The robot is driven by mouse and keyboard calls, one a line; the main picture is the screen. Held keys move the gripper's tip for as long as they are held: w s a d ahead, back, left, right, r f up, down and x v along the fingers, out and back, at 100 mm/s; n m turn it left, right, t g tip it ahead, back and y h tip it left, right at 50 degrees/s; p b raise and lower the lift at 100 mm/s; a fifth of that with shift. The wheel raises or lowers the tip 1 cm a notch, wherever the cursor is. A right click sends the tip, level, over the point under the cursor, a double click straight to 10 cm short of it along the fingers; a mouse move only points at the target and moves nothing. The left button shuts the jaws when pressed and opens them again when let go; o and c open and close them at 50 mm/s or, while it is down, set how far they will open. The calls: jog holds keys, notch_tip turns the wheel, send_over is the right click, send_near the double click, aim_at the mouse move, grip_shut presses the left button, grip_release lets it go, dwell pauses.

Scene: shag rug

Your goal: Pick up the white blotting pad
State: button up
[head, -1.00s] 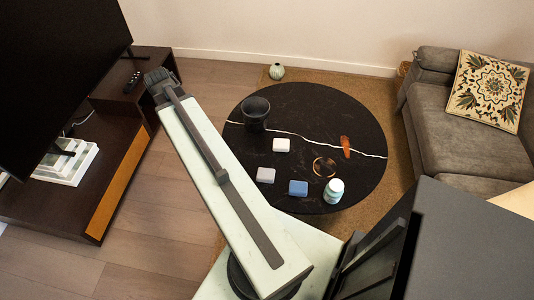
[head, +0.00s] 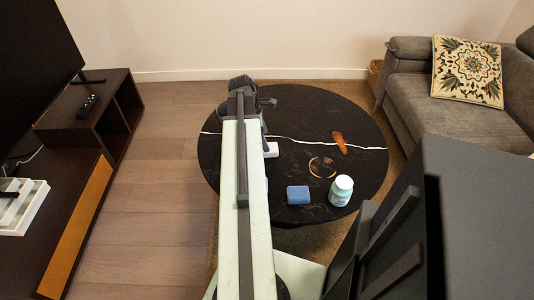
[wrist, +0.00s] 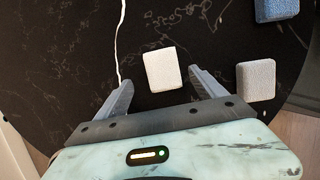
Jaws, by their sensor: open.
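The white blotting pad (wrist: 162,70) lies flat on the round black table (wrist: 60,75). In the wrist view it sits between and just ahead of the two fingertips of my gripper (wrist: 160,78), which is open and empty. In the head view, the white pad (head: 271,150) shows at the right edge of my arm, which hides part of it. The fingers cannot be made out in the head view.
A grey pad (wrist: 256,80) lies right of my right finger in the wrist view, with a blue pad (head: 298,195) beyond it. A bottle (head: 341,190), a copper-coloured ring (head: 322,167) and an orange item (head: 340,142) stand or lie on the table's right side.

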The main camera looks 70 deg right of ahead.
jog(key=b+x, duration=0.5)
jog(key=shift+a+f, duration=0.25)
jog(key=shift+a, duration=0.05)
jog(key=shift+r, duration=0.2)
jog(key=c, duration=1.5)
jog(key=shift+o, duration=0.2)
notch_tip(320, 180, up, 10)
jog(key=p, duration=1)
jog(key=o, duration=0.6)
jog(key=c, duration=0.4)
jog(key=shift+c, duration=0.2)
